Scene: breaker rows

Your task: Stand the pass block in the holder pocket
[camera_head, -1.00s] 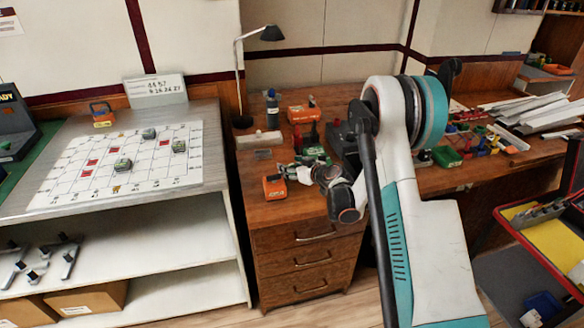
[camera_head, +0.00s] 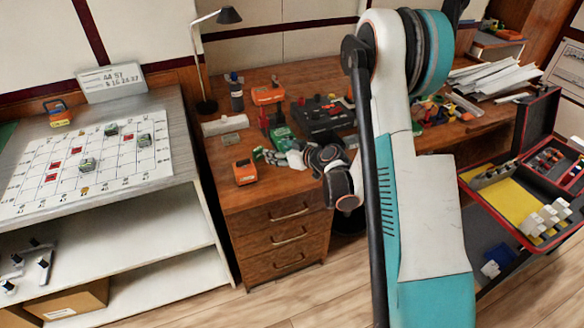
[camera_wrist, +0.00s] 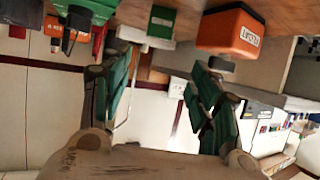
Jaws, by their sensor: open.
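My gripper (camera_head: 268,156) is open and empty over the front left of the wooden desk; its green fingers (camera_wrist: 158,65) stand wide apart in the wrist view. An orange block (camera_head: 245,171) with a label sits on the desk just left of and in front of my fingers. It also shows in the wrist view as an orange box (camera_wrist: 230,32) beyond the right finger, apart from it. A second orange block (camera_head: 267,94) stands further back. A pale long block (camera_head: 222,124) lies at the desk's left edge. I cannot tell which thing is the pass block or the holder pocket.
A black device (camera_head: 322,115), a green block (camera_head: 283,138) and a lamp (camera_head: 208,105) crowd the desk. A gridded board (camera_head: 90,160) lies on the left bench. An open red case (camera_head: 520,215) with yellow lining and white blocks stands at right.

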